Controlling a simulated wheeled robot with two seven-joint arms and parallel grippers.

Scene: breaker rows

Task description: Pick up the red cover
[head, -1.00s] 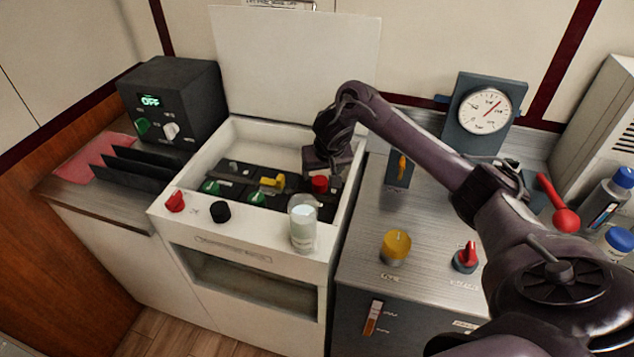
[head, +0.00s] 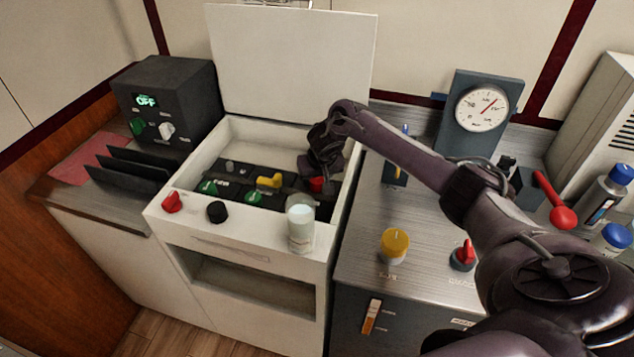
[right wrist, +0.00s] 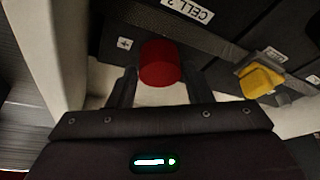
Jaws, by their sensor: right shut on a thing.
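The red cover (head: 316,184) is a short red cylinder at the right end of the dark battery cells, inside the open white box (head: 352,180). It also shows in the right wrist view (right wrist: 160,64), beside a "+" mark on a black cell. My right gripper (right wrist: 159,88) is shut on it, one finger on each side. In the head view the right gripper (head: 317,176) reaches down into the box from above and partly hides the cover's top. I cannot tell whether the cover is clear of the cell. My left gripper is not in view.
A yellow cap (head: 269,181) sits left of the red cover. A glass (head: 301,225) stands on the box's front edge. The raised white lid (head: 292,60) is behind. The metal counter (head: 350,250) to the right holds a yellow knob (head: 395,244) and a gauge (head: 482,108).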

